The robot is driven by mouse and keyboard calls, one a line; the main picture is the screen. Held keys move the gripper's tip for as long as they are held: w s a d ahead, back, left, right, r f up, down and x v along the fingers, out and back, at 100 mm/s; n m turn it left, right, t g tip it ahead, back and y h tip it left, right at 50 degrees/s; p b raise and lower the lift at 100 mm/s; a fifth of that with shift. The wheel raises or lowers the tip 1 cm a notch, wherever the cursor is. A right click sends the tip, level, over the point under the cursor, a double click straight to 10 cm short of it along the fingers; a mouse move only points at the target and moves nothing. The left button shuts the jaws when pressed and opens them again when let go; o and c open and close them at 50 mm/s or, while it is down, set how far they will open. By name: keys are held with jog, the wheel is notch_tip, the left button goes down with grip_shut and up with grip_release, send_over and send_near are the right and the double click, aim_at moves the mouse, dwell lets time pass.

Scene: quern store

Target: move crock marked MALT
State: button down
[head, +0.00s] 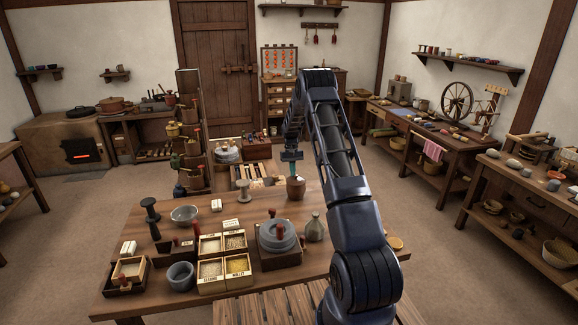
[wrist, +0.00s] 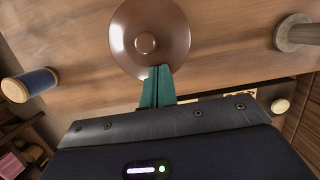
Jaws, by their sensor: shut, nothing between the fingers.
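A brown crock (head: 296,188) stands near the far edge of the wooden table; no MALT mark can be read on it from here. In the wrist view its round brown lid (wrist: 135,28) with a small centre knob shows from above. My gripper (head: 301,182) is just over the crock, its teal fingers pointing down. In the wrist view the gripper (wrist: 159,70) is shut with its fingers together and empty, the tips overlapping the lid's near rim. I cannot tell whether they touch it. My arm hides part of the table to the right.
The table (head: 135,292) carries a metal bowl (head: 184,214), divided grain boxes (head: 211,270), a stone quern (head: 277,237), a grey jug (head: 314,229) and a dark spool (head: 151,214). A tall narrow rack (head: 190,130) stands behind.

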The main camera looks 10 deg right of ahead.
send_over(296, 189)
jog(key=s, duration=0.4)
jog(key=shift+d+f, duration=0.15)
jog(key=shift+d, duration=0.15)
